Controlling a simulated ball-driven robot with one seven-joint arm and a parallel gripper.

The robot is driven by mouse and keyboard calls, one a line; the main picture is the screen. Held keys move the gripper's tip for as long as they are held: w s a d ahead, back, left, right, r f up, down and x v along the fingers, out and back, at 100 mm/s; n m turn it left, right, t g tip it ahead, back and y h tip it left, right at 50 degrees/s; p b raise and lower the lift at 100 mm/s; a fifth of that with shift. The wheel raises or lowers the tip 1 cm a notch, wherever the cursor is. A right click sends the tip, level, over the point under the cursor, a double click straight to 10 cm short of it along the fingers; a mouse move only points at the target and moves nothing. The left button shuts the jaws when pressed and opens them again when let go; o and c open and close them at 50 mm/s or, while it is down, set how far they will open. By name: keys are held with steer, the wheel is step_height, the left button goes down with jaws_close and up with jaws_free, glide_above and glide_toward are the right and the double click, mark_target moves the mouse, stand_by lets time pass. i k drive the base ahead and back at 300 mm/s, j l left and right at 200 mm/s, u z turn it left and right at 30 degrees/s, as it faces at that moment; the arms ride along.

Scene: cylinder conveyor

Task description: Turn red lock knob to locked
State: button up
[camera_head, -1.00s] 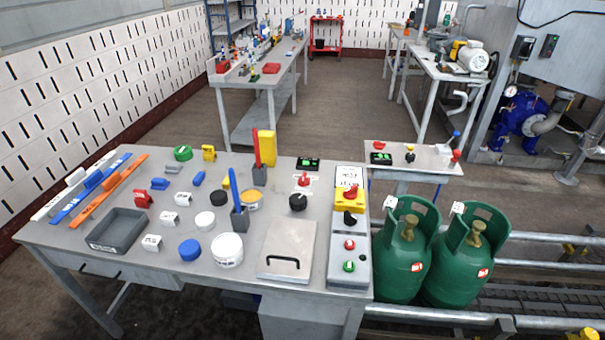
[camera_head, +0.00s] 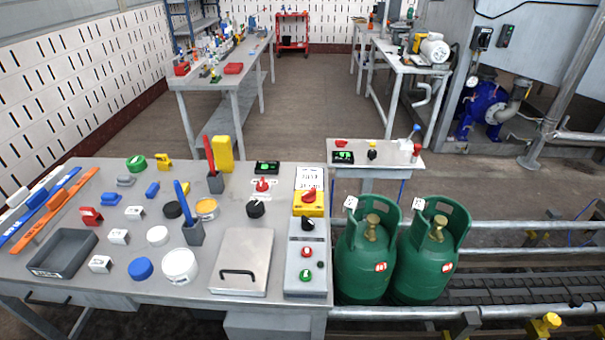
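Two red knobs that could be the lock knob are on the near workbench (camera_head: 110,208). One red knob (camera_head: 309,196) sits on a yellow base (camera_head: 309,208) at the bench's right side, below a white printed label (camera_head: 309,177). Another red knob (camera_head: 263,185) is on a small white plate to its left, behind a black knob (camera_head: 256,209). The lettering is too small to read, so I cannot tell either knob's lock position. My gripper is not in view.
A grey control box (camera_head: 306,262) with red and green buttons is in front of the yellow base. A lidded grey panel (camera_head: 242,262) is to its left. Two green gas cylinders (camera_head: 366,262) (camera_head: 431,252) stand right of the bench. A small table (camera_head: 384,158) stands behind them.

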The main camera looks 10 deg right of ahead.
mark_target(262, 187)
steer(key=i+j+z, duration=0.15)
steer(key=z, duration=0.25)
steer(key=j+z, duration=0.35)
steer(key=i+j+z, duration=0.15)
steer(key=z, duration=0.25)
steer(key=j, duration=0.1)
